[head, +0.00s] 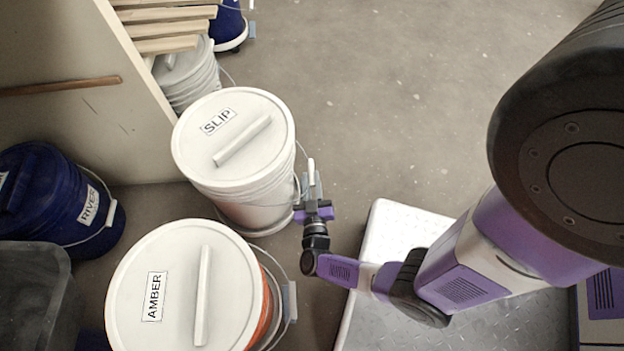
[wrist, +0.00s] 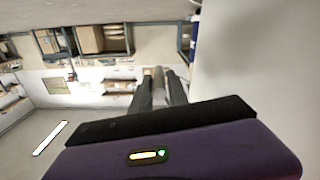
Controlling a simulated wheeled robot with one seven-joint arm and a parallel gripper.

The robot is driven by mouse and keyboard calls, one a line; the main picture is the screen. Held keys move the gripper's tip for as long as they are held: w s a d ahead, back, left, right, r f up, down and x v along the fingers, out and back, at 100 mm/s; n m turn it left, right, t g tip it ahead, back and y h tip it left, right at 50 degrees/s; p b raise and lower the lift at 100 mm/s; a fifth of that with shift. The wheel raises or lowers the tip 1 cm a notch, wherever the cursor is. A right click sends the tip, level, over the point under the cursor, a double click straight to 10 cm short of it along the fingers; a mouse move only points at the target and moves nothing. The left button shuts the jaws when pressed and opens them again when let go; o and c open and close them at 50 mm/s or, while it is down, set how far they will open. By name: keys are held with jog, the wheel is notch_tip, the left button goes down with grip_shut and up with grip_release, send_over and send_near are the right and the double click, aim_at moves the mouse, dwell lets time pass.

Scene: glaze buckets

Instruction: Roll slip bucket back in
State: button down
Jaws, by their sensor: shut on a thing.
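The slip bucket (head: 240,185) is white, with a white lid that carries a SLIP label and a raised bar. It stands upright on the floor in the middle left of the head view. My gripper (head: 311,182) is at the bucket's right side, shut on its wire handle, at the grip that hangs there. In the wrist view the fingers (wrist: 160,88) are close together, and a pale smooth surface, probably the bucket's wall (wrist: 248,70), fills the right side.
The amber bucket (head: 180,290) stands close in front of the slip bucket. A blue bucket labelled RIVER (head: 60,200) is at the left. A wooden panel (head: 90,60), another white bucket (head: 188,75) and slats (head: 170,28) are behind. Floor (head: 400,110) to the right is clear.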

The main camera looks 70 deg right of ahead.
jog(key=c, duration=1.3)
grip_release()
jog(key=shift+d+r, duration=0.1)
jog(key=shift+r, duration=0.05)
jog(key=shift+c, duration=0.2)
jog(key=v, duration=0.8)
